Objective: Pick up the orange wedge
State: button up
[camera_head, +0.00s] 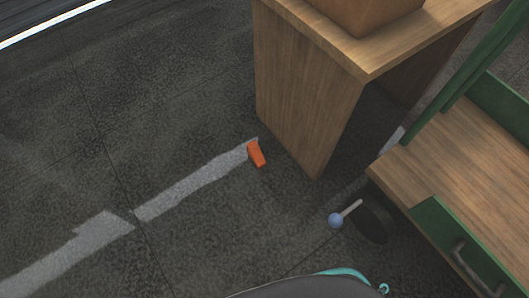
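The orange wedge (256,154) lies on the dark grey floor, at the end of a pale painted strip. It is close to the left side of a wooden table, with a small gap between them. My gripper does not show in the head view.
The wooden table (305,95) stands right of the wedge with a brown box (365,12) on top. A green-framed wooden cart (460,170) is at the right. A blue-knobbed lever (336,220) and dark wheel (373,222) are low beside it. Floor at left is clear.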

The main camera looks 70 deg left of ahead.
aim_at(253, 150)
jog(key=u, duration=5.5)
jog(key=k, duration=0.5)
jog(key=z, duration=1.45)
jog(key=i, duration=0.5)
